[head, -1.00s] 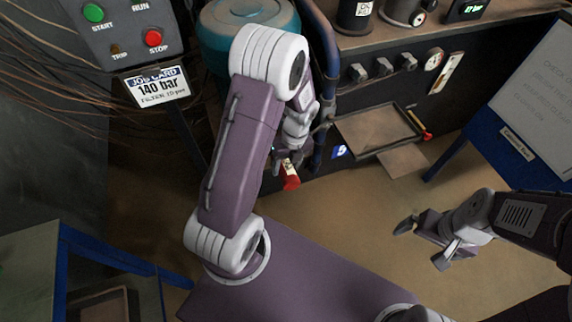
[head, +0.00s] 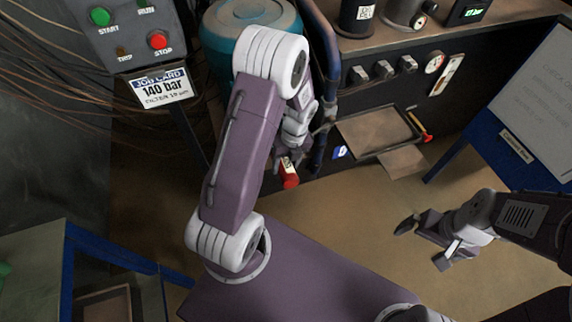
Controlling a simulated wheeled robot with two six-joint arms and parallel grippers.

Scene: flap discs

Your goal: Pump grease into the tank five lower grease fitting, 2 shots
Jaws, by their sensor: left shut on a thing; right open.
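My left gripper (head: 283,163) is low beside the blue pipe, partly hidden by its own wrist. It is shut on a small red-ended thing with a white label (head: 288,180), mostly covered by the hand; I cannot tell what it is. A blue plate (head: 340,153) with a white mark, perhaps a 5, sits low on the dark cabinet just right of the gripper. The lower grease fitting cannot be made out. My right gripper (head: 425,242) is open and empty over the bare floor at the right.
A teal drum (head: 222,42) stands behind my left arm, beside a blue pipe (head: 330,55). A dark cabinet (head: 465,85) has knobs, a gauge and a low tray (head: 375,131). A start/stop panel (head: 128,33) with a 140 bar job card hangs at left. A blue-framed board stands right.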

